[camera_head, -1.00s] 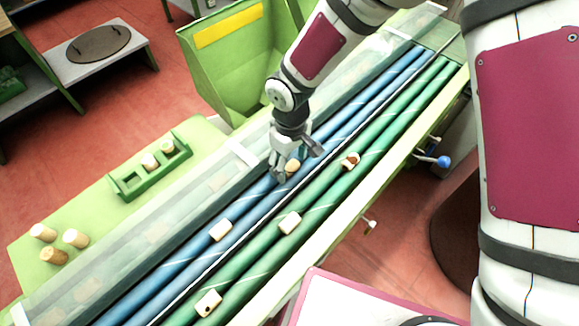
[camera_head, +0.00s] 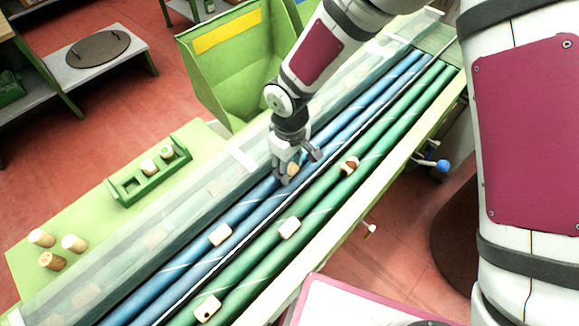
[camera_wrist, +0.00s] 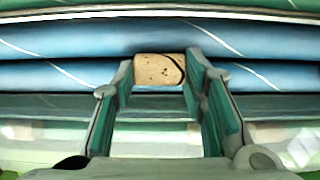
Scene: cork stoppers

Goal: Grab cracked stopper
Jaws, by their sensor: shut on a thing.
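A tan cork stopper (camera_wrist: 158,69) lies across the blue rollers in the wrist view. It has dark specks and a dark curved crack line near its right end. My gripper (camera_wrist: 160,76) is shut on it, with one green-padded finger at each end. In the head view, the gripper (camera_head: 300,168) reaches down to the blue rollers and partly hides the same stopper (camera_head: 293,170). I cannot tell whether the stopper is clear of the rollers.
Other stoppers lie on the rollers: one on blue (camera_head: 220,235), others on green (camera_head: 289,228), (camera_head: 349,165), (camera_head: 207,308). A clear cover (camera_head: 150,238) runs along the left. A green bin (camera_head: 225,85) stands behind.

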